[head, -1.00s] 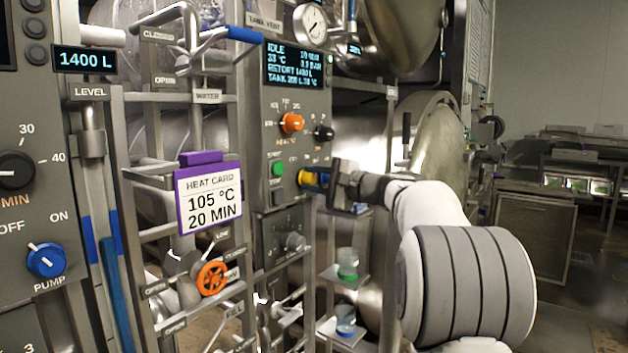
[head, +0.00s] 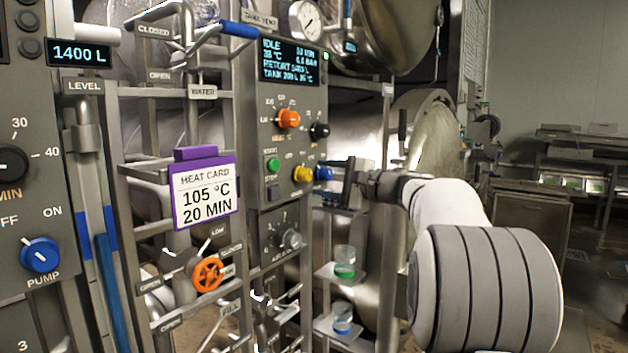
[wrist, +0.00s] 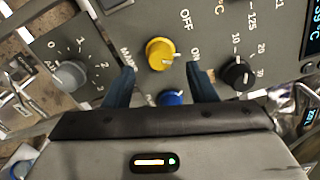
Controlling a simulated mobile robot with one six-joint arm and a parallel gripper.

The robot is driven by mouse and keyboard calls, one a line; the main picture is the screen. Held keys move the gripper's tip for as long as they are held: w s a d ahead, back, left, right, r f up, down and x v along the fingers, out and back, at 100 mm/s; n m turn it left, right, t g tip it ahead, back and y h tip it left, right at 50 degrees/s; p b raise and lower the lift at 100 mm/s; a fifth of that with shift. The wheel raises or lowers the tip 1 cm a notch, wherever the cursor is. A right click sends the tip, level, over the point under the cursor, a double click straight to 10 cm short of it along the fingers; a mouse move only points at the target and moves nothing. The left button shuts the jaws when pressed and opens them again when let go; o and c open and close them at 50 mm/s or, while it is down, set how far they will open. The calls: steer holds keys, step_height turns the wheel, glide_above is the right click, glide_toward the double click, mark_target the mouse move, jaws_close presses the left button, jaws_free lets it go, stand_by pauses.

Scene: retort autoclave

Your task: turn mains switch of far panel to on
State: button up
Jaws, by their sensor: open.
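The far panel (head: 258,100) carries a yellow knob (head: 303,174) low on its face, beside a blue knob (head: 322,173). In the wrist view the yellow knob (wrist: 160,53) has OFF and ON marks and a partly hidden label starting "MA". Its white pointer faces the ON mark. My gripper (head: 333,180) is open and empty, just right of the knobs and apart from the yellow one. In the wrist view the fingers of my gripper (wrist: 160,72) stand either side of the line to the yellow knob. The blue knob (wrist: 171,97) is partly hidden by my gripper.
An orange knob (head: 288,118) and a black knob (head: 320,131) sit above, with a green button (head: 272,164) to the left. Small shelves with a green-filled beaker (head: 345,262) and a blue-filled beaker (head: 342,319) are below my gripper.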

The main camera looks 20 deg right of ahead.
steer(key=v, duration=0.3)
steer(key=shift+s, duration=0.1)
stand_by(0.3)
steer(key=s+a+f+n+g+h+p, duration=0.35)
steer(key=s+a+f+n+g, duration=0.4)
steer(key=s+a+f, duration=0.7)
steer(key=s+f+n+g+h, duration=0.2)
steer(key=s+f, duration=0.4)
steer(key=s, duration=0.3)
steer(key=s+f+n+g+h+p, duration=0.1)
steer(key=s+f+n+h, duration=0.3)
steer(key=s, duration=0.5)
step_height(320, 180, down, 3)
steer(key=shift+d+r+g+h, duration=0.15)
steer(key=shift+d+g+h, duration=0.1)
steer(key=shift+g+h, duration=0.4)
steer(key=shift+n, duration=0.25)
